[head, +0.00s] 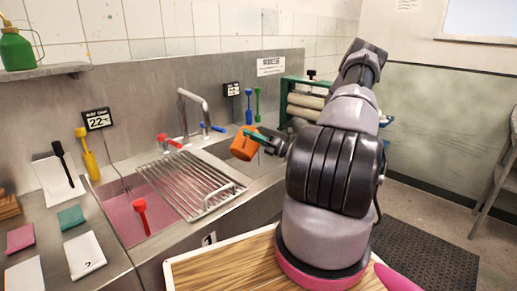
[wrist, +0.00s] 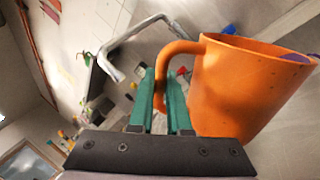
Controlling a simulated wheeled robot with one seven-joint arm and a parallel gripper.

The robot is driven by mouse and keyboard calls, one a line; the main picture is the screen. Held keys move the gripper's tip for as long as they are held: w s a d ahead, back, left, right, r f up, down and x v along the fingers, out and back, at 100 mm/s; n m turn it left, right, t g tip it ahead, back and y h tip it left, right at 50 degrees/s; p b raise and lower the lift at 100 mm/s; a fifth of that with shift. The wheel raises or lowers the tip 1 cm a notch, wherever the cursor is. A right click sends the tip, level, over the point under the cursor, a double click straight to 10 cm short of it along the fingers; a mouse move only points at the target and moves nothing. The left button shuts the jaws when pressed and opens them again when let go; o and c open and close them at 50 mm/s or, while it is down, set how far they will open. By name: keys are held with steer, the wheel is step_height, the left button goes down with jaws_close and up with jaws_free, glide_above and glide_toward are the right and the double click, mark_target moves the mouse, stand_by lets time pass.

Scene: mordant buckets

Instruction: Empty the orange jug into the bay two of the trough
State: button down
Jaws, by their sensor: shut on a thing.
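The orange jug (head: 243,147) hangs tilted above the right-hand bay (head: 222,152) of the steel trough. My gripper (head: 262,138) is shut on its handle with green fingers. In the wrist view the fingers (wrist: 165,103) close around the handle beside the orange jug (wrist: 240,90), and a little purple shows inside its rim. No stream of liquid is visible. The left-hand bay (head: 125,212) holds pink-red liquid. A plate marked 1 (head: 209,239) is on the trough's front; I see no number for the right-hand bay.
A wire rack (head: 190,183) lies across the trough between the bays. A tap (head: 190,110) stands behind it, left of the jug. A red-headed tool (head: 140,206) stands in the pink bay. A wooden board (head: 220,270) is at the front.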

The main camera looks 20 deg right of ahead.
mark_target(254, 127)
steer(key=shift+w+d+r+m+t, duration=0.15)
steer(key=shift+w+d+m+t, duration=0.25)
steer(key=shift+m, duration=0.4)
stand_by(0.9)
steer(key=shift+w+d+r+m+t+h, duration=0.15)
steer(key=shift+w+d+r+m+t, duration=0.1)
steer(key=shift+d+r+m, duration=0.25)
steer(key=shift+w+d+r+m+t+h, duration=0.15)
steer(key=shift+d+r+m+t, duration=0.1)
steer(key=shift+m, duration=0.45)
stand_by(1.3)
steer(key=shift+w+d+r+m+t+h, duration=0.15)
steer(key=shift+w+d+r+m+t, duration=0.2)
steer(key=shift+d+m, duration=0.25)
steer(key=shift+w+d+r+m+t+h, duration=0.15)
steer(key=shift+w+d+r+m, duration=0.1)
steer(key=shift+w+d+m, duration=0.25)
stand_by(1.3)
steer(key=shift+w+d+r+m+t+h+p, duration=0.2)
steer(key=shift+d+m, duration=0.2)
steer(key=shift+m, duration=0.15)
steer(key=shift+w+d+r+m+t+h+p, duration=0.1)
steer(key=shift+w+d+m+t+h+p, duration=0.1)
steer(key=shift+d+m, duration=0.25)
stand_by(0.4)
